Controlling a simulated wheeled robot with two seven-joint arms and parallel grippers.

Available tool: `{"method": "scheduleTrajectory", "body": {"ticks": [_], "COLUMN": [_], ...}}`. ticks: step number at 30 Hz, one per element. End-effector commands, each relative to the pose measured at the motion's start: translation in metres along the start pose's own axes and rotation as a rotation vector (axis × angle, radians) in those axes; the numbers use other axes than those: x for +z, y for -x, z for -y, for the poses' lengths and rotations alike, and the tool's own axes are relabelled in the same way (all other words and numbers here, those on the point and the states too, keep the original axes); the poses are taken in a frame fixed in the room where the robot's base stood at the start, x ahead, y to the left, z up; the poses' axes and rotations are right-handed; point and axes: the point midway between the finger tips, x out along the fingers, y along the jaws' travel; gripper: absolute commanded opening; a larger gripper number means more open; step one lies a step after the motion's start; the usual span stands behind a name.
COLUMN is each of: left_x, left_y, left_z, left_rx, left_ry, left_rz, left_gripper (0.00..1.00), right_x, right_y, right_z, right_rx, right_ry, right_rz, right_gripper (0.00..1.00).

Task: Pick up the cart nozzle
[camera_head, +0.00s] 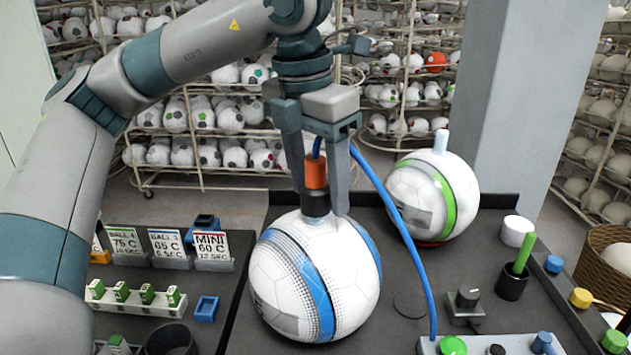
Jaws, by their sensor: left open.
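The cart nozzle (316,173) is an orange piece with a dark collar below it. It stands upright on top of a white ball with blue stripes (318,285). A blue hose (393,215) arches from its top down to a panel at the front. My left gripper (320,202) points straight down over the nozzle, its open fingers on either side of it. I cannot tell whether a finger touches it. The hose top is partly hidden behind the gripper. My right gripper is not in view.
A second ball with a green stripe (457,200) stands behind to the right. A knob (467,297), a dark cup with a green stick (512,282) and a button panel (490,345) lie right. Small signs (212,245) and a rack (137,298) are left.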

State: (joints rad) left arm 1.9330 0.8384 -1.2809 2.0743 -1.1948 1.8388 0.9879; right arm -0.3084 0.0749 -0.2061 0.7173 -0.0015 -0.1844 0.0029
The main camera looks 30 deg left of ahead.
Motion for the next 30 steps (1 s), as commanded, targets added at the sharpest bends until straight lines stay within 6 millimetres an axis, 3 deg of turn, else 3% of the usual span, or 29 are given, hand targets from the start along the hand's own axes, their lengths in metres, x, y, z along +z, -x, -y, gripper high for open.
{"method": "scheduleTrajectory", "body": {"ticks": [7,13,30], "left_x": [0.0000,0.0001,0.0015], "left_y": [0.0003,0.0004,0.0063], "left_z": [0.0000,0.0000,0.0003], "left_rx": [0.000,0.000,-0.001], "left_ry": [0.000,0.000,0.001], "left_rz": [0.000,0.000,0.002], "left_gripper": [0.55,0.09,0.09], "right_x": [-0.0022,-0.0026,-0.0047], "right_y": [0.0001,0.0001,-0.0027], "right_z": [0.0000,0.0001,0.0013], "right_rx": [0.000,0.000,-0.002], "right_ry": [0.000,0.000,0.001], "right_rz": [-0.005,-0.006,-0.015], "right_gripper": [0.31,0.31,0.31]}}
